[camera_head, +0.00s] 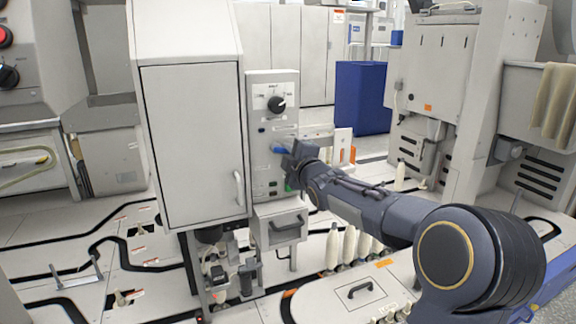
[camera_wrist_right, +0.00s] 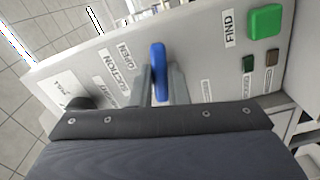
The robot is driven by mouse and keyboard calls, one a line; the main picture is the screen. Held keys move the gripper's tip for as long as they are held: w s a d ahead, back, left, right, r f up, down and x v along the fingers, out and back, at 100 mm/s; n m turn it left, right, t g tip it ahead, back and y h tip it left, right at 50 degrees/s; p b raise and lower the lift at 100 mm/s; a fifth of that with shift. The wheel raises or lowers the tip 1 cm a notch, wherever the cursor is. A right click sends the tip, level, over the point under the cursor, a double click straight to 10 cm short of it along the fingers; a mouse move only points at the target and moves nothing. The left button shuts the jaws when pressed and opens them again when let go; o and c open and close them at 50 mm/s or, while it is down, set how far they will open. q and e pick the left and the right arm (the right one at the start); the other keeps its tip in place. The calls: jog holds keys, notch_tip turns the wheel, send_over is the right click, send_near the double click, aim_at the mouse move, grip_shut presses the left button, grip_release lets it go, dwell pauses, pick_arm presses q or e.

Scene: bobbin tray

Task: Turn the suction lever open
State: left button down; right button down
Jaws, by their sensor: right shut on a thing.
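The suction lever (camera_head: 278,150) is a blue handle on the front of a light grey control panel (camera_head: 258,160). In the right wrist view the blue lever (camera_wrist_right: 158,62) stands out between the two grey fingers of my right gripper (camera_wrist_right: 162,88). The fingers are shut on it. Labels reading SUCTION and OPEN lie to the left of the lever in that view. In the head view my right gripper (camera_head: 292,156) is at the panel and hides part of the lever. My left gripper is not in view.
A black knob (camera_head: 276,104) sits above the lever on the panel. A green button (camera_wrist_right: 265,21) is at the upper right in the wrist view. A tall grey cabinet (camera_head: 190,140) stands directly left of the panel. White bobbins (camera_head: 348,244) stand below my right arm.

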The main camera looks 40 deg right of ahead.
jog(key=shift+r+n+b, duration=0.2)
jog(key=shift+n+b, duration=0.65)
jog(key=shift+n, duration=0.35)
jog(key=shift+r, duration=0.1)
jog(key=c, duration=1.4)
grip_release()
jog(key=shift+s, duration=0.1)
jog(key=v, duration=0.7)
jog(key=shift+s, duration=0.25)
jog(key=shift+a, duration=0.1)
